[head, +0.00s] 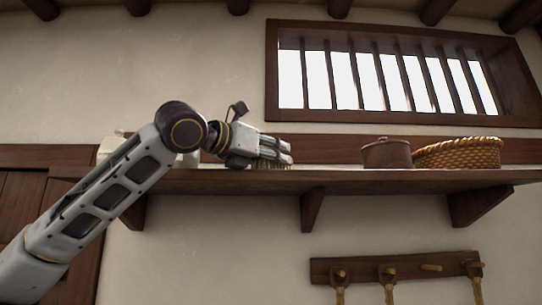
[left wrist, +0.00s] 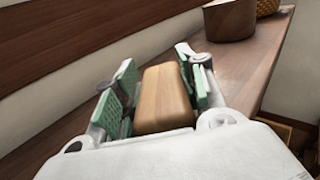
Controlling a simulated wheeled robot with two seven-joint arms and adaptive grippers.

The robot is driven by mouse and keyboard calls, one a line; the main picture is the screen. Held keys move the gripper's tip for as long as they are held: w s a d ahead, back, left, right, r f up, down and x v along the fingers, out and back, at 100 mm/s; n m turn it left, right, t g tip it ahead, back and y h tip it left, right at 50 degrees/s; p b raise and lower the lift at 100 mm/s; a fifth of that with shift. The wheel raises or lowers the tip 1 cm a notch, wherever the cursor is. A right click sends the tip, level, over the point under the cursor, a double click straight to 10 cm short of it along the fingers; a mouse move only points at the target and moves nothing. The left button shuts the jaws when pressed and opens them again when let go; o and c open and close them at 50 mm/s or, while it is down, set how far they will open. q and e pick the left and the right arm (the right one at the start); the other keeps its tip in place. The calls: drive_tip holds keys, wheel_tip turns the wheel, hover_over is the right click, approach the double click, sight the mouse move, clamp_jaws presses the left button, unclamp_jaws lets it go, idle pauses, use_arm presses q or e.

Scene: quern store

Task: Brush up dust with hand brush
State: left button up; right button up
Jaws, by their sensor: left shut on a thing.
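My left gripper (head: 286,152) is at the wooden wall shelf (head: 345,182), its arm coming up from the lower left. It is shut on the hand brush; the brush's wooden body (left wrist: 165,95) shows between the green finger pads in the left wrist view. In the head view the pale bristles (head: 266,164) show under the fingers, at the shelf top; I cannot tell whether they touch it. I cannot make out any dust on the shelf. My right gripper is not in view.
A brown pot (head: 386,154) and a woven basket (head: 458,153) stand on the shelf to the right of my gripper. A barred window (head: 390,75) is above. A peg rail (head: 395,268) with hanging ropes is below. The shelf between brush and pot is clear.

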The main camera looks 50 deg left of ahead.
use_arm(q)
drive_tip(key=shift+w+d, duration=1.85)
drive_tip(key=shift+w, duration=0.2)
drive_tip(key=shift+f, duration=0.1)
drive_tip(key=shift+w+d, duration=0.1)
drive_tip(key=shift+w, duration=0.05)
drive_tip(key=shift+w+d, duration=1.75)
drive_tip(key=shift+w, duration=0.3)
drive_tip(key=shift+w+d, duration=1.8)
drive_tip(key=shift+w, duration=0.25)
drive_tip(key=shift+a, duration=0.15)
